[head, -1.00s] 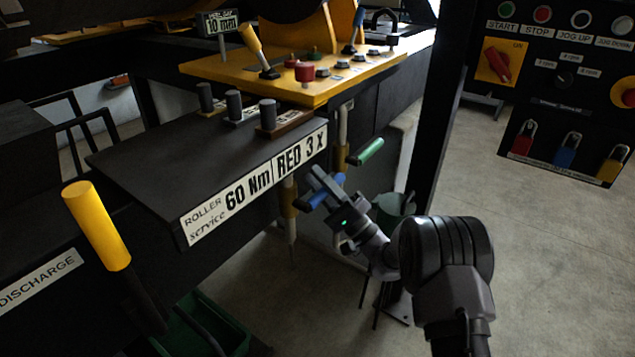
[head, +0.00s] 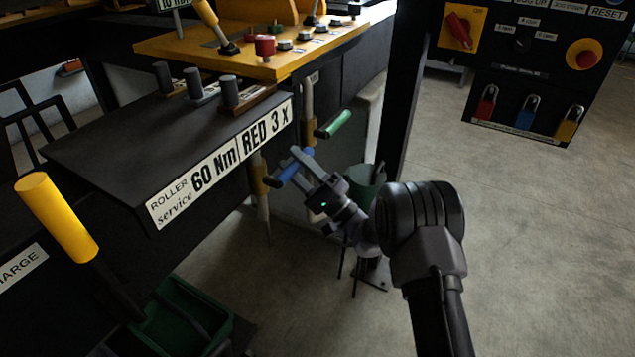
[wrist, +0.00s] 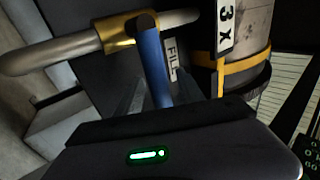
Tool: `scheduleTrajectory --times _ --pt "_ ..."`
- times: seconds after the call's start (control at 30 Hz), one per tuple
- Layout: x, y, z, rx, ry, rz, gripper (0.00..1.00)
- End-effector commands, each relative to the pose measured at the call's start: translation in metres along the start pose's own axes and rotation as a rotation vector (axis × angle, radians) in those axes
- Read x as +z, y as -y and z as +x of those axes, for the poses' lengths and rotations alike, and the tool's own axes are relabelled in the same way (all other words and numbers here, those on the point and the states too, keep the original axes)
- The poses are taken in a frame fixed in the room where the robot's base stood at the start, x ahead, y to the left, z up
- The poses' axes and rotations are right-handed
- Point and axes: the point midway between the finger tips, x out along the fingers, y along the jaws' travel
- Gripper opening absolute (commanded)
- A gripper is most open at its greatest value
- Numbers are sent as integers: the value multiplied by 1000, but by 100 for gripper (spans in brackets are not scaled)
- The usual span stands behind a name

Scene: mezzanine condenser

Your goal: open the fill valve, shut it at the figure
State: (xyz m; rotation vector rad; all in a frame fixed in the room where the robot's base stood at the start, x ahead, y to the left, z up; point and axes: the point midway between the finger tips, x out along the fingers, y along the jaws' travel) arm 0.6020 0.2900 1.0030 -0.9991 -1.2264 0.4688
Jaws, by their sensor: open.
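The fill valve is a brass body (wrist: 128,32) on a pale pipe with a blue lever handle (wrist: 155,65). A FILL label (wrist: 171,60) is beside it in the wrist view. In the head view the blue handle (head: 289,168) sticks out below the black shelf. My gripper (head: 305,168) is at this handle, fingers apart. In the wrist view the blue handle runs down between the two fingers of my gripper (wrist: 157,88). I cannot tell whether either finger touches it. The handle's lower end is hidden behind the gripper body.
A green handle (head: 333,124) projects just above and right of the blue one. A green bucket (head: 362,188) stands behind my gripper. The black shelf (head: 130,135) with its sign is to the left. A yellow-banded vessel (wrist: 243,70) is close on the right. Floor at right is open.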

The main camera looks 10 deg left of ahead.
Motion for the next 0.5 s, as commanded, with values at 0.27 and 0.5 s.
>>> scheduleTrajectory --times 0.27,0.5 --pt "-2 0 -84 1 -6 2 45" --pt "-1 0 -137 -1 -4 0 45"
